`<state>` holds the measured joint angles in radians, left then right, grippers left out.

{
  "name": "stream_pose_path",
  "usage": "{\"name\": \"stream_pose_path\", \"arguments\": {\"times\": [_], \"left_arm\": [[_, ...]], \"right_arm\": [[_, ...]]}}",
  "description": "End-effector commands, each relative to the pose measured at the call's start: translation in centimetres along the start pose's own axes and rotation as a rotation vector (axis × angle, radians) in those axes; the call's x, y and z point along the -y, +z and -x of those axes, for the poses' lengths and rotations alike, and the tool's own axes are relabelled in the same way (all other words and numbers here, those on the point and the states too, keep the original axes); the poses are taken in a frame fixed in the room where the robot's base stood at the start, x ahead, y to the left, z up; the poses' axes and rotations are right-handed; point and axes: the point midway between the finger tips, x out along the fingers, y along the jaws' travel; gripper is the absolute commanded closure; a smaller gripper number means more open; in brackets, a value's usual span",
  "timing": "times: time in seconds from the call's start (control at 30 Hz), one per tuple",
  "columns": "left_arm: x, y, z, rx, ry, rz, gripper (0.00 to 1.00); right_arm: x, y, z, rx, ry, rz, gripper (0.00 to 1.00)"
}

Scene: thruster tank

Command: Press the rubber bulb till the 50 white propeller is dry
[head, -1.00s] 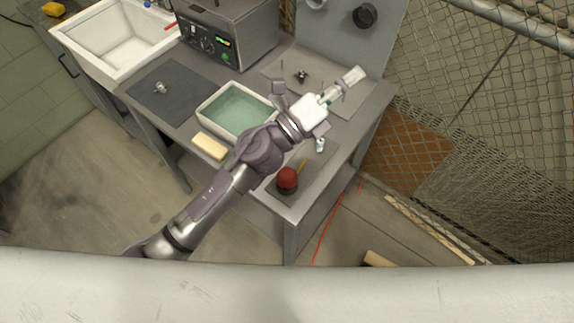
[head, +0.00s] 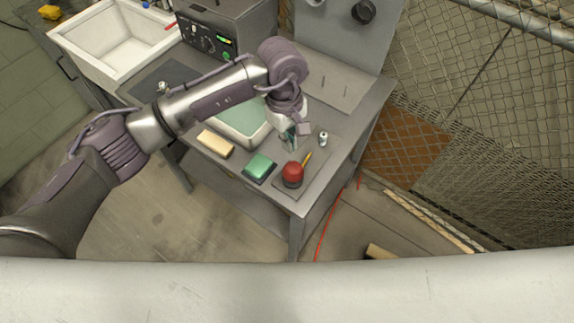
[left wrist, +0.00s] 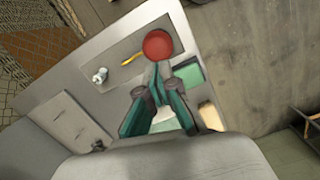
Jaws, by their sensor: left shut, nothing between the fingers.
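The red rubber bulb (head: 292,172) stands on a grey mat near the table's front right corner; it also shows in the left wrist view (left wrist: 158,44). A small white piece with dark parts (head: 323,138), perhaps the white propeller, stands behind it on the same mat and shows in the left wrist view (left wrist: 99,75). I cannot read any marking on it. My left gripper (head: 291,146) points down just behind the bulb, its fingers shut and empty. In the left wrist view its fingertips (left wrist: 157,72) lie close below the bulb; contact is unclear. My right gripper is out of view.
A yellow stick (head: 307,159) lies beside the bulb. A green pad (head: 259,167) and a tan block (head: 215,144) lie to its left. The tray of greenish liquid (head: 236,133) is partly behind my left arm. A control box (head: 225,30) and white sink (head: 110,45) stand farther back.

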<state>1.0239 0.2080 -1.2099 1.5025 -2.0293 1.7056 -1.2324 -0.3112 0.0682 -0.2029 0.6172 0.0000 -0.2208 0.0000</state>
Motion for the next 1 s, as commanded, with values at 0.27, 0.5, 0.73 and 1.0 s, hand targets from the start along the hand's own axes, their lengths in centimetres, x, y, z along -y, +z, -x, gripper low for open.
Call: {"name": "stream_pose_path", "arguments": {"times": [0.27, 0.5, 0.73, 1.0], "left_arm": [[0.1, -0.3, 0.0, -0.013, -0.008, -0.001, 1.0], [0.1, -0.3, -0.8, -0.01, -0.008, 0.0, 1.0], [0.1, -0.2, -3.7, -0.008, -0.008, 0.001, 1.0], [0.1, -0.3, -6.4, -0.009, -0.006, 0.001, 1.0]], "right_arm": [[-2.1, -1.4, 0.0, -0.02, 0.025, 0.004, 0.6], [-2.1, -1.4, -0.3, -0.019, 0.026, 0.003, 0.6], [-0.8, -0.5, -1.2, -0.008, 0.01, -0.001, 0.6], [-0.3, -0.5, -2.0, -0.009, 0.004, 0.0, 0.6]]}}
